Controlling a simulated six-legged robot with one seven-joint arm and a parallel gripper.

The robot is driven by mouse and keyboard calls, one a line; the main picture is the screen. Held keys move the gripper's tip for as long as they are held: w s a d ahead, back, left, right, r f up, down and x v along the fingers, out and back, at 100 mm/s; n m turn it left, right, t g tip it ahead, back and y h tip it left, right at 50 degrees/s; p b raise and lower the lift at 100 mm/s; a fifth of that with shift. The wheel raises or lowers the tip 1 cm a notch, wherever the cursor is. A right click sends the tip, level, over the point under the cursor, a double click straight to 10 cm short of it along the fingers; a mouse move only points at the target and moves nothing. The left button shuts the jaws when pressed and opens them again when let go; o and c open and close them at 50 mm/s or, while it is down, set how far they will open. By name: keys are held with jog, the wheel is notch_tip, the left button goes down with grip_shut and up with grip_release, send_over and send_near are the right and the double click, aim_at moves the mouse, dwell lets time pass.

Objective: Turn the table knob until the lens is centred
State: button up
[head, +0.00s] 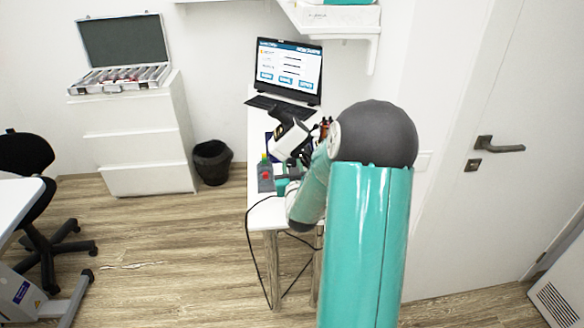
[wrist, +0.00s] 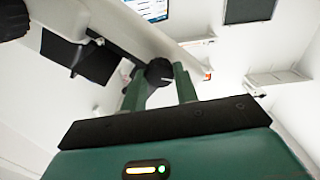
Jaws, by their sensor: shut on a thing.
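A round black knob (wrist: 158,70) shows in the wrist view, on the side of a pale instrument arm (wrist: 165,42). My gripper (wrist: 159,77) has its two green fingers on either side of this knob and is shut on it. The knob is not distinguishable in the head view. I cannot make out the lens or whether it is centred.
A laptop (head: 288,72) is open at the table's far end. A grey box with a red spot (head: 265,176) is close left of my gripper. Black cables (head: 249,255) hang below the table. A bin (head: 212,162) stands left; open floor lies in front of it.

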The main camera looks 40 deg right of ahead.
jog(key=shift+m, duration=0.8)
jog(key=o, duration=1)
jog(key=shift+c, duration=0.2)
jog(key=shift+s+a, duration=0.1)
jog(key=shift+s, duration=0.05)
